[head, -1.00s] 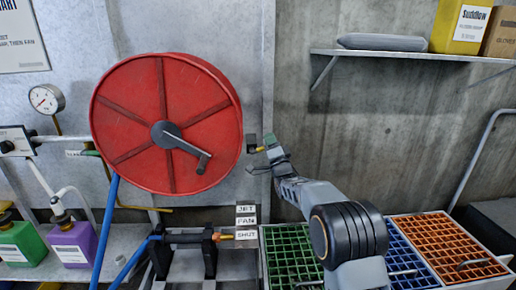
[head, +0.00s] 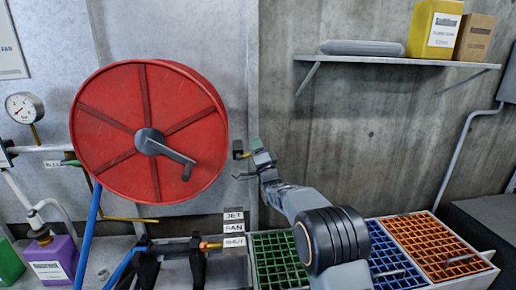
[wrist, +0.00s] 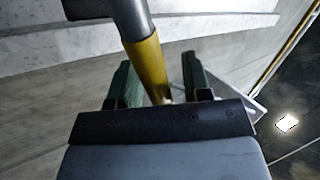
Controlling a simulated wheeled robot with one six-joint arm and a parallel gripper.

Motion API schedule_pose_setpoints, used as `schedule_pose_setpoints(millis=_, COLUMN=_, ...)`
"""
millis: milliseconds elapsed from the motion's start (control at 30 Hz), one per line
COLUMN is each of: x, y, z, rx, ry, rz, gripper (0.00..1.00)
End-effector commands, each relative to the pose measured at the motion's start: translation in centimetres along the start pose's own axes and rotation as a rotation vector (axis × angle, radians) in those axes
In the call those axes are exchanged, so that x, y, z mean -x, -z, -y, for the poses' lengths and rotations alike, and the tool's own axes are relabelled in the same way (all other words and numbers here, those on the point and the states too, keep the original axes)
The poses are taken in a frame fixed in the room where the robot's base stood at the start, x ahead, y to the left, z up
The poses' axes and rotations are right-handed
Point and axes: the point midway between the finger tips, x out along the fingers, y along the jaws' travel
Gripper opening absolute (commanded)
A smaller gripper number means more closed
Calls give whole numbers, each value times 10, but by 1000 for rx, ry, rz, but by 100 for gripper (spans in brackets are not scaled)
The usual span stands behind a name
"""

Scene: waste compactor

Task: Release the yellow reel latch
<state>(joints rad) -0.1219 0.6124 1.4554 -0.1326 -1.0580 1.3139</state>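The yellow reel latch (head: 246,155) is a small yellow piece by a dark block, just right of the red hose reel (head: 150,130). In the wrist view a grey bar with a yellow sleeve (wrist: 150,68), apparently the latch handle, runs down between my fingertips. My gripper (head: 250,160) is at the latch, its fingers spread. In the wrist view my gripper (wrist: 160,82) has its green pads on either side of the sleeve, with a clear gap on the right. Contact on the left cannot be told. The sleeve's lower end is hidden behind my gripper's body.
The reel's dark crank (head: 170,155) sticks out left of my gripper. Labels JET, FAN and SHUT (head: 234,228) are below. Green, blue and orange crates (head: 440,248) stand under my arm. A shelf (head: 400,61) with boxes hangs at upper right.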

Motion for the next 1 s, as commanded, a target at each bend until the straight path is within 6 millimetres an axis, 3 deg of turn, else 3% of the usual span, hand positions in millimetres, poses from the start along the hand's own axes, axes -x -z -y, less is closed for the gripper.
schedule_pose_setpoints(millis=367, x=9, y=-1, z=-1, rx=1, ry=-1, rz=2, gripper=44)
schedule_pose_setpoints(millis=1000, x=120, y=0, z=-1, rx=0, ry=-3, rz=1, gripper=44)
